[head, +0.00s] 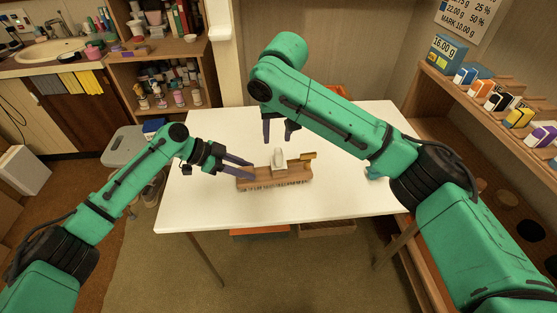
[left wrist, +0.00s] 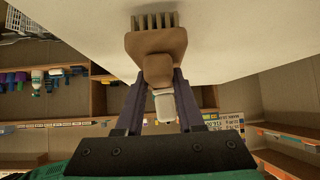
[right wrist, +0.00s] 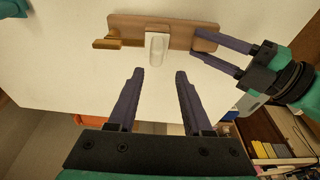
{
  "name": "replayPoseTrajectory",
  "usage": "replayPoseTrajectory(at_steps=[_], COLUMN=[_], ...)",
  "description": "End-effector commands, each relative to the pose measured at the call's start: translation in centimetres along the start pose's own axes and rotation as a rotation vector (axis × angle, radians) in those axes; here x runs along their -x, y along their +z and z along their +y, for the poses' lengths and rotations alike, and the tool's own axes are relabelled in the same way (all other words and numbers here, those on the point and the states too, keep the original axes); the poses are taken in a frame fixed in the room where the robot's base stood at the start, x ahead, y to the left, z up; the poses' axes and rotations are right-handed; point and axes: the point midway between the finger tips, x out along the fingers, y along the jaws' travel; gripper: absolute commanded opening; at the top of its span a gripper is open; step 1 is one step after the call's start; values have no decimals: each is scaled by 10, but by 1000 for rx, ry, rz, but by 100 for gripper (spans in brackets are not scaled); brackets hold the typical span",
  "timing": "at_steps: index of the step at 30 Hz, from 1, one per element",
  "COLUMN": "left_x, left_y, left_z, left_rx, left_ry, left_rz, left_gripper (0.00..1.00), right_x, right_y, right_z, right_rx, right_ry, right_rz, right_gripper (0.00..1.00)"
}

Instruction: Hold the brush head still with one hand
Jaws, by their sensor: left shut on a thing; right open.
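The brush head (head: 262,181) is a long brown wooden block with bristles underneath, lying on the white table (head: 340,190). My left gripper (head: 247,171) is shut on its left end; in the left wrist view the brush head (left wrist: 157,45) shows end-on between the fingers, bristles against the table. A pale whitish fitting (head: 278,158) stands on top of the brush head, with a yellowish-brown piece (head: 302,158) beside it. They also show in the right wrist view, the fitting (right wrist: 156,48) at the block's middle. My right gripper (head: 280,133) is open and empty, above and behind the brush head.
A teal object (head: 373,172) lies at the table's right edge, partly hidden by my right arm. Shelves with small boxes (head: 497,100) stand at the right. A grey stool (head: 122,146) is left of the table. The table's front strip is clear.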

Motion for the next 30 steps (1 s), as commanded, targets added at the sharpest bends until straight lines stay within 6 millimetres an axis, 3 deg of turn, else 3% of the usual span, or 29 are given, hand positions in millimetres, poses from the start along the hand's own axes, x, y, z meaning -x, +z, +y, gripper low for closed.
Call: replayPoseTrajectory(at_steps=[5,21,30], left_x=[0,0,0], left_y=[0,0,0], left_z=[0,0,0], left_rx=[1,0,0], left_ry=[0,1,1], left_rz=[-1,-1,-1], left_gripper=[0,0,0], right_x=[-6,-69,-80], right_y=[4,4,5], right_z=[5,7,7], right_rx=[-10,-7,-6], right_ry=[34,30,29], right_rz=[-18,-18,-16], right_gripper=[50,50,50])
